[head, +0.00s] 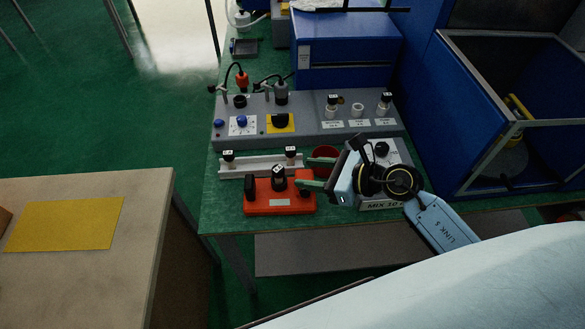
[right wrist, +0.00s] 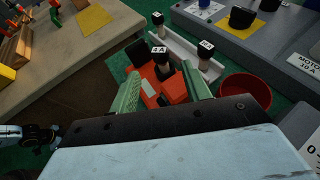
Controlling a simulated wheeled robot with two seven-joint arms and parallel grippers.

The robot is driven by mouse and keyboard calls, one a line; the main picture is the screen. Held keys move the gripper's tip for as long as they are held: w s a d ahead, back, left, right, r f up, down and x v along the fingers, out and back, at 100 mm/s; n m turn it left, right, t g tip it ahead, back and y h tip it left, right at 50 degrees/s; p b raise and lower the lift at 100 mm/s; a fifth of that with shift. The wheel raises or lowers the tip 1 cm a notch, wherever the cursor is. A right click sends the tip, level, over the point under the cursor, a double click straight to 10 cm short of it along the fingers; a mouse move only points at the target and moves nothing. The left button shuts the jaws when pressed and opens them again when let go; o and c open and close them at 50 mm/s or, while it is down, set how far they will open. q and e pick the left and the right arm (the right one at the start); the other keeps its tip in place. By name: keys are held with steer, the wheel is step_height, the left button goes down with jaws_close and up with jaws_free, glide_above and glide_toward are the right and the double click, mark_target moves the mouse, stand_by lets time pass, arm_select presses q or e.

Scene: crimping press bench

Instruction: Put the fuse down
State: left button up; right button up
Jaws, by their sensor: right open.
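The fuse (head: 278,172), a black cylinder with a white-labelled top, stands upright at the orange-red block (head: 280,206). The fuse's lower end is partly hidden. My left gripper does not show clearly in either view.
A white rail (head: 260,165) with two black fuses stands just behind the block. A red bowl (head: 324,155) sits close beside my right gripper. Behind is a grey panel (head: 310,122) with knobs and cables. A bench with a yellow sheet (head: 65,224) stands at left.

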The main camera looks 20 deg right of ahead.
steer(key=v, duration=0.4)
steer(key=shift+s+d+r, duration=0.1)
steer(key=shift+s+d, duration=0.05)
steer(key=shift+s, duration=0.05)
